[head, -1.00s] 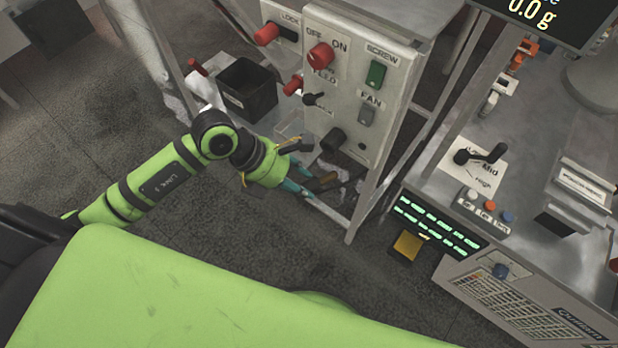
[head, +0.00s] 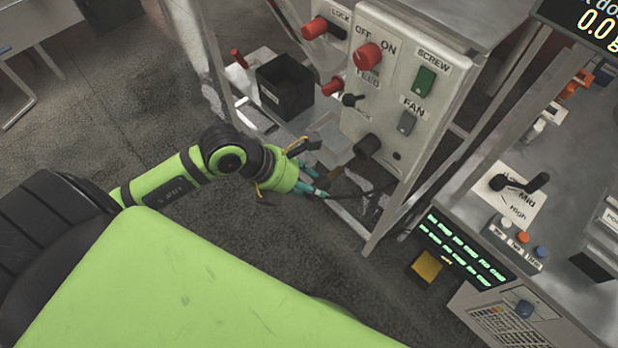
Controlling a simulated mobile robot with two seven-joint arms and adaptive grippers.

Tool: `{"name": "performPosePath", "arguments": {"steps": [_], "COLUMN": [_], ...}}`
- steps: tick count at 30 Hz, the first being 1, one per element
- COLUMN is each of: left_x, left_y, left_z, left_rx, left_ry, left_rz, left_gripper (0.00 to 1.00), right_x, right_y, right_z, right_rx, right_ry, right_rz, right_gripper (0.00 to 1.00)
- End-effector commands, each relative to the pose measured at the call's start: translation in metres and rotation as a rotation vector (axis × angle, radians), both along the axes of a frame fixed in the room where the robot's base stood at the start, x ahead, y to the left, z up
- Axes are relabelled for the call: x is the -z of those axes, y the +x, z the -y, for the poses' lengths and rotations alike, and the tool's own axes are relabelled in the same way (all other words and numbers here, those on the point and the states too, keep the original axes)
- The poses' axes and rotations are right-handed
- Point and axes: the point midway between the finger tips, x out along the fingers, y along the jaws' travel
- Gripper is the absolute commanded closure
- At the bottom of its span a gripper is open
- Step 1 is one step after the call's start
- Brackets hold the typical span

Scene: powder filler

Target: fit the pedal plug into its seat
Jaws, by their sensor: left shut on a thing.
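My left gripper (head: 316,181) has teal fingertips and is low beside the frame of the control cabinet, below its panel. It is shut on a small dark thing (head: 334,173), which looks like the pedal plug; the thing is mostly hidden and its outline is hard to make out. The cabinet's grey front panel (head: 385,100) carries a black round fitting (head: 367,146) and a small dark hole (head: 397,156) near its lower edge. I cannot tell which is the plug's seat. The gripper is apart from both, to their lower left. My right gripper is not in view.
A black bin (head: 285,88) stands behind the gripper. Metal frame legs (head: 385,220) rise close right of it. A yellow block (head: 426,266) is at the lower right.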

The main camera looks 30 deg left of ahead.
Motion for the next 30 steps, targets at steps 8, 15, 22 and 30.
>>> {"name": "performPosePath", "arguments": {"steps": [8,15,22,30], "left_x": [0.0,0.0,0.0,0.0], "left_y": [0.015,0.026,0.037,0.05], "left_z": [0.005,0.01,0.014,0.018], "left_rx": [-0.002,-0.002,-0.002,-0.002], "left_ry": [-0.001,-0.001,-0.001,0.0], "left_rz": [0.001,0.0,0.001,0.0], "left_gripper": [0.92,0.92,0.92,0.93], "right_x": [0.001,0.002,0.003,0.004], "right_y": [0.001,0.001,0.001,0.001], "right_z": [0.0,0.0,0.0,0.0], "right_rx": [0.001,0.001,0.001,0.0], "right_ry": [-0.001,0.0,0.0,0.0], "right_rz": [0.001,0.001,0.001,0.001], "right_gripper": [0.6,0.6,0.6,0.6]}}
